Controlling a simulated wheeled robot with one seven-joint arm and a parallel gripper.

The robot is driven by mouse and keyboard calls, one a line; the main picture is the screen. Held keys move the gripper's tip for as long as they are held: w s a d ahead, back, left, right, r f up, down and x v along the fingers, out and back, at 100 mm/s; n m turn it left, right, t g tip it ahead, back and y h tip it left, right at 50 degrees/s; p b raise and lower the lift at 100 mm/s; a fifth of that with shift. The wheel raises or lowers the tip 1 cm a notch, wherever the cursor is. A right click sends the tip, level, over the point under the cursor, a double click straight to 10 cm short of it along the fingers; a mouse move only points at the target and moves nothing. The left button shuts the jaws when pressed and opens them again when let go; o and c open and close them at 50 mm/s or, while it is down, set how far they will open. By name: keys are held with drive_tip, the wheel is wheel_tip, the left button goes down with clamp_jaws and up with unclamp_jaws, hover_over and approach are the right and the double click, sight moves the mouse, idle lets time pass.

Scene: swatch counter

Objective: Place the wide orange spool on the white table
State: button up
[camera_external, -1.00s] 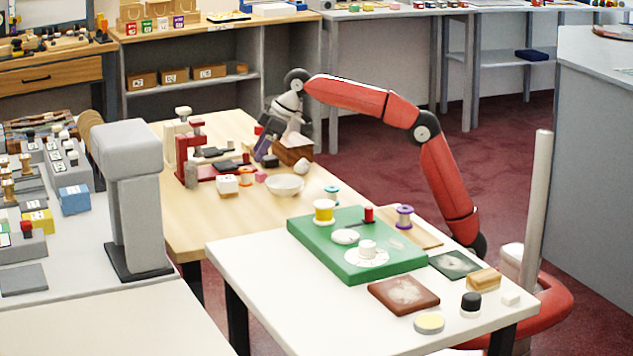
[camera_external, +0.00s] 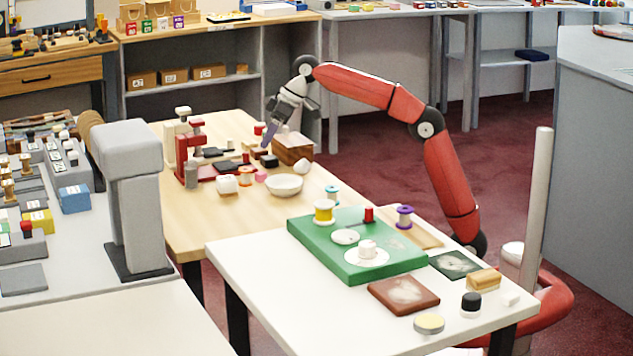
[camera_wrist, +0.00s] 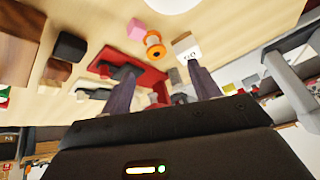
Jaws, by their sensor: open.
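An orange spool (camera_wrist: 155,42) stands on the wooden table between a pink block and a white block in the wrist view. It also shows, small and partly hidden, in the external view (camera_external: 247,180). My gripper (camera_external: 268,140) is above the back part of the wooden table, beyond the spool. Its two fingers (camera_wrist: 162,80) are spread apart with nothing held between them, and the spool lies past the fingertips. The white table (camera_external: 245,252) is in the foreground of the external view.
A white bowl (camera_external: 284,185), a red stand (camera_external: 190,155) and a brown box (camera_external: 293,148) are near the spool. On the white table, a green board (camera_external: 330,260) carries a yellow spool (camera_external: 324,212) and other pieces. The white table's left front is bare.

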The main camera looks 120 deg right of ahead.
sight(245, 169)
drive_tip(key=f+m+t+y, duration=0.1)
drive_tip(key=m, duration=0.5)
drive_tip(key=w+d+m+t+y, duration=0.1)
drive_tip(key=m+t+y, duration=0.1)
drive_tip(key=m, duration=0.5)
drive_tip(key=w+d+f+m+t+y, duration=0.1)
drive_tip(key=m+y, duration=0.1)
drive_tip(key=m, duration=0.5)
drive_tip(key=shift+f+t+b, duration=0.3)
drive_tip(key=shift+t+b, duration=0.1)
drive_tip(key=m, duration=0.2)
drive_tip(key=d+m+t, duration=0.1)
drive_tip(key=m, duration=0.3)
drive_tip(key=shift+d+r+t, duration=0.4)
drive_tip(key=shift+m+y, duration=0.3)
wheel_tip(245, 169, down, 6)
drive_tip(key=shift+d+f+b, duration=0.1)
drive_tip(key=shift+b, duration=0.75)
drive_tip(key=x, duration=0.5)
drive_tip(key=shift+f, duration=0.3)
